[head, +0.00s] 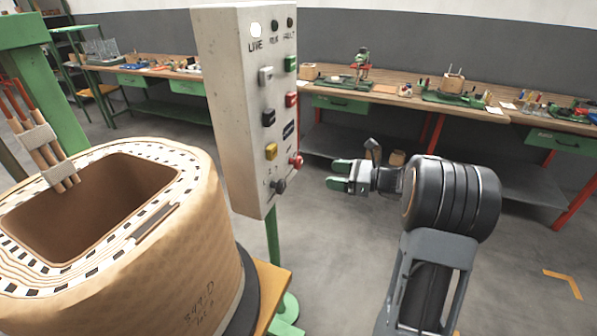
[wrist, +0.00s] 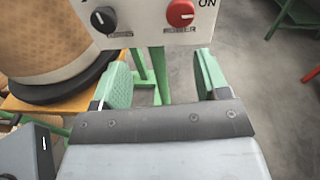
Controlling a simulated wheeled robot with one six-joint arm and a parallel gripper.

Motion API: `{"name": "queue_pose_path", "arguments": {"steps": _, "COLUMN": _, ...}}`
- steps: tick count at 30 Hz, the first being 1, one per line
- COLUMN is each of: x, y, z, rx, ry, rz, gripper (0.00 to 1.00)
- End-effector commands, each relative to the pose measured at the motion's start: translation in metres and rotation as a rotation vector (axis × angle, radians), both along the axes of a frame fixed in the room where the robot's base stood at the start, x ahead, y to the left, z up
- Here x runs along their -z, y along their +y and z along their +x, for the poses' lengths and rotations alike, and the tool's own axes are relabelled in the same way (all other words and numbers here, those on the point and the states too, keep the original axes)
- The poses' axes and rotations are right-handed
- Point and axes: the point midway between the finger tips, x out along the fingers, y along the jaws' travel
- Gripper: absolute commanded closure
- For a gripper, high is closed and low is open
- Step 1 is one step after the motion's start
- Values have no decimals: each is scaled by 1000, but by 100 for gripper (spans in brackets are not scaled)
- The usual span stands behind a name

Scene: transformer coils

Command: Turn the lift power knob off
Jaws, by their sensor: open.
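The control box (head: 236,110) is a pale upright panel on a green post. A red knob (head: 296,161) sits low on its face, with a black knob (head: 278,186) beside it. In the wrist view the red knob (wrist: 180,13) has the word ON at its upper right, and its pale mark points right.
A large tan coil (head: 130,250) stands left of the box on an orange base. The box's green post (head: 272,240) is below it. A LIVE lamp (head: 256,30) glows white at the top. Workbenches (head: 400,98) with tools line the back wall. The floor to the right is mostly clear.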

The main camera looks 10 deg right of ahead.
Motion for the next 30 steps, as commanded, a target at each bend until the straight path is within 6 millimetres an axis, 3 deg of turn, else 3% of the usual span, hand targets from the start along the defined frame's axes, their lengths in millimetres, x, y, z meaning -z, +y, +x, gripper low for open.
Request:
{"name": "queue_pose_path", "arguments": {"steps": 3, "x": 6, "y": -16, "z": 11, "rx": 50, "ry": 6, "rz": 85, "gripper": 32}}
{"name": "queue_pose_path", "arguments": {"steps": 6, "x": 6, "y": -13, "z": 19, "rx": 64, "ry": 6, "rz": 112, "gripper": 32}}
{"name": "queue_pose_path", "arguments": {"steps": 21, "x": 5, "y": 61, "z": 72, "rx": 65, "ry": 7, "rz": 111, "gripper": 32}}
{"name": "queue_pose_path", "arguments": {"steps": 30, "x": 5, "y": 84, "z": 89, "rx": 66, "ry": 7, "rz": 111, "gripper": 32}}
